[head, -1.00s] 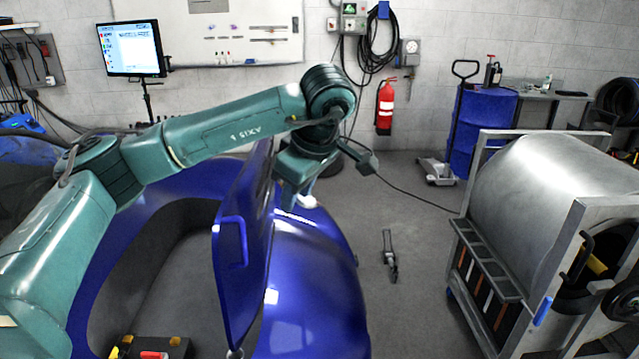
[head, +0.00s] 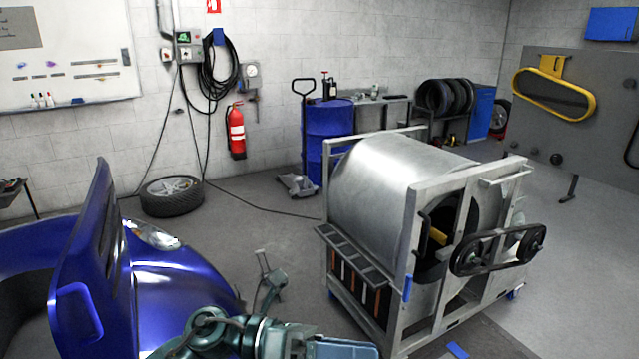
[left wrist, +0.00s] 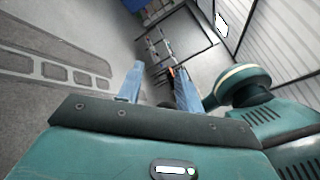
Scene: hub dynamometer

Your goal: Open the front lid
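The blue front lid (head: 88,255) stands steeply raised on the blue car (head: 175,285) at the left of the head view. A blue handle (head: 76,312) is on the lid's face, and no gripper touches the part of the lid I see. My left gripper (left wrist: 158,78) is open in the left wrist view, its two blue fingers apart with nothing clearly held. Teal arm parts of mine cross the bottom of the head view, clear of the lid; I cannot tell which arm they belong to. I cannot make out my right gripper.
A large metal drum machine (head: 385,195) in a grey frame stands at the right. A loose tyre (head: 172,196) lies on the floor behind the car. A blue barrel (head: 328,130) and a fire extinguisher (head: 237,132) are at the back. Floor between car and machine is mostly clear.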

